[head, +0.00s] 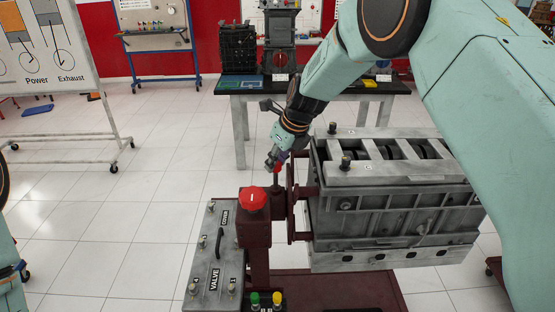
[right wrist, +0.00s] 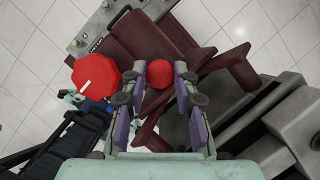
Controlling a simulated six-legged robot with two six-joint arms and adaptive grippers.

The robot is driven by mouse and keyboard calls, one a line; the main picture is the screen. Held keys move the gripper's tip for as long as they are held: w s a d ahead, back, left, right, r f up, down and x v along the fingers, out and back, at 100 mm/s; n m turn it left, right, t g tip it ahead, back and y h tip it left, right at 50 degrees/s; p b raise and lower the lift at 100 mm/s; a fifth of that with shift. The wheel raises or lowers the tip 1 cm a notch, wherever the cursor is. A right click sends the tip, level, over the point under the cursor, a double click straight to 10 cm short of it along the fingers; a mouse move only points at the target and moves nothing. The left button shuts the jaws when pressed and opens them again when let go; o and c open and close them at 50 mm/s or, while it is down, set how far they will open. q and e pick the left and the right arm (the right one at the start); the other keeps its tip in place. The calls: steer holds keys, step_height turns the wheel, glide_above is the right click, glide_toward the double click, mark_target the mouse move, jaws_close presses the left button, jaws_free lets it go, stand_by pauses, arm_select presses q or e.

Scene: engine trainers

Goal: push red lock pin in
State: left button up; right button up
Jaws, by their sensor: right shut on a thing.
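The red lock pin's round knob (right wrist: 159,73) sits between the fingers of my right gripper (right wrist: 167,78) in the right wrist view. The fingers are shut on it from both sides. In the head view, my right gripper (head: 274,163) points down at the pin (head: 277,169), above the dark red stand beside the engine block. The pin's lower part is mostly hidden, so I cannot tell how deep it sits. My left gripper is out of view.
A larger red knob (head: 252,199) sits close to the pin; it also shows in the right wrist view (right wrist: 96,78). The grey engine block (head: 390,205) is to the right. A grey valve panel (head: 216,262) is in front. Open tiled floor lies left.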

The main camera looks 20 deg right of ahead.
mark_target(280, 167)
jaws_close()
step_height(280, 167, down, 4)
steer(key=shift+f+b, duration=0.25)
steer(key=shift+b, duration=0.15)
steer(key=shift+s, duration=0.15)
steer(key=shift+o, duration=1.3)
jaws_free()
steer(key=o, duration=0.4)
steer(key=shift+w, duration=0.25)
